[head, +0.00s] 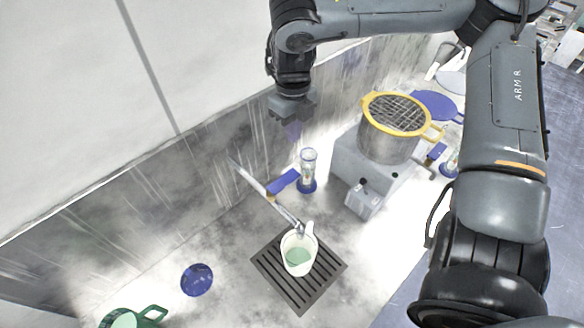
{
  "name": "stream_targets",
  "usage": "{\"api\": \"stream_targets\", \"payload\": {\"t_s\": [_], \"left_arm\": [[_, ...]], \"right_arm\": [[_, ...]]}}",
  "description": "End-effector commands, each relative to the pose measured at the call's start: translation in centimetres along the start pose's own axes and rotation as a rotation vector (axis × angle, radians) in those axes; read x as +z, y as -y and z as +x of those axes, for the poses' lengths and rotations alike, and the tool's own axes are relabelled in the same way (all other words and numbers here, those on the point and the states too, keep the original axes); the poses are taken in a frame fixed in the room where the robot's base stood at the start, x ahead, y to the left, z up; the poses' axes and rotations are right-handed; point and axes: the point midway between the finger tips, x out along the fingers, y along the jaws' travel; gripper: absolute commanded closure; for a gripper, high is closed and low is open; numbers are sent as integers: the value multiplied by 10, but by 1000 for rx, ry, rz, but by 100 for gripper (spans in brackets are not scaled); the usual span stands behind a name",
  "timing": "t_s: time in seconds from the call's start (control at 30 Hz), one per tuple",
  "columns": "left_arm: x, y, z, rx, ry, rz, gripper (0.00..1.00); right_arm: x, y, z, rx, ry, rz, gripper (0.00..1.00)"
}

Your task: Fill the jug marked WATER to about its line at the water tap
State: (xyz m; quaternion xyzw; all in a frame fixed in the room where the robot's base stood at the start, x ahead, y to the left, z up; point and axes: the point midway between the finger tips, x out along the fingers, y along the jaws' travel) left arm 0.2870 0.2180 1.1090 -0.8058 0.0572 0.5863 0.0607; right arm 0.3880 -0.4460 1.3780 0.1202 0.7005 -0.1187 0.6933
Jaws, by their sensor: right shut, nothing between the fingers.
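A pale jug (298,263) with a handle stands upright on a dark slotted drain grate (271,268). The end of the tap spout (287,217) is over its rim. Something pale green shows inside the jug; I cannot tell whether it is water or the jug's bottom. No WATER mark or fill line can be made out. The tap has a blue lever (283,181). My right gripper (293,132) is shut and empty, pointing down above and behind the lever, apart from it. My left gripper is not in view.
A clear cylinder on a blue base (307,185) stands right of the lever. A steel pot with a yellow rim (388,146) sits on a grey heater unit (357,192). A blue disc (197,280) and a green-handled vessel (124,319) are at lower left. A wall runs behind.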

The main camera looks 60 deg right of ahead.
Motion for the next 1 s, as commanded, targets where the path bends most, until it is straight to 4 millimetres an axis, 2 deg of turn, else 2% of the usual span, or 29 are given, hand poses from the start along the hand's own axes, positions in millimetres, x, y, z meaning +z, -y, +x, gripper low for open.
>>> {"api": "stream_targets", "payload": {"t_s": [0.4, 0.57, 0.77, 1.0], "left_arm": [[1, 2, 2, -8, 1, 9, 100], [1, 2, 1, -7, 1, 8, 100], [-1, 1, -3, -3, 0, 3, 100], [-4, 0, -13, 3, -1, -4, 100]], "right_arm": [[1, 0, -2, -2, 11, -2, 100], [1, 0, 3, -1, 9, -2, 100], [0, 0, 26, 0, 5, -2, 100], [0, 0, 71, -2, 3, -1, 100]]}}
